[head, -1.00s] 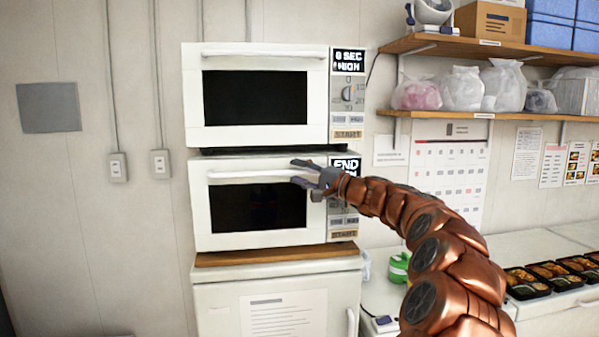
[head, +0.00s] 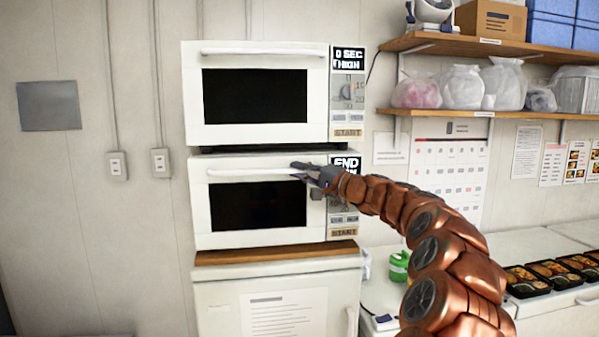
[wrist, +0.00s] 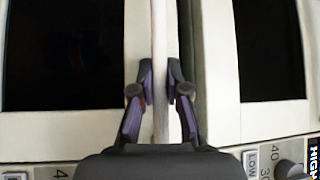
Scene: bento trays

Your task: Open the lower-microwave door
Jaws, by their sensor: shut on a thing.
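The lower microwave (head: 200,225) is white with a dark window, and its door looks closed. Its white bar handle (head: 250,173) runs along the top of the door. My gripper (head: 300,171) is at the right end of this handle. In the wrist view my gripper (wrist: 160,85) has its two fingers on either side of the white handle (wrist: 160,120), shut on it. The lower door (wrist: 135,60) lies left of the handle in that view. The lower display (head: 345,163) reads "END" and is partly hidden by my gripper.
An upper microwave (head: 195,95) sits directly on top, its door closed. The lower one rests on a wooden board (head: 275,255) above a white cabinet (head: 220,290). Shelves (head: 440,112) with bags are at the right, and filled bento trays (head: 525,283) lie on the counter. Space left of the microwaves is clear.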

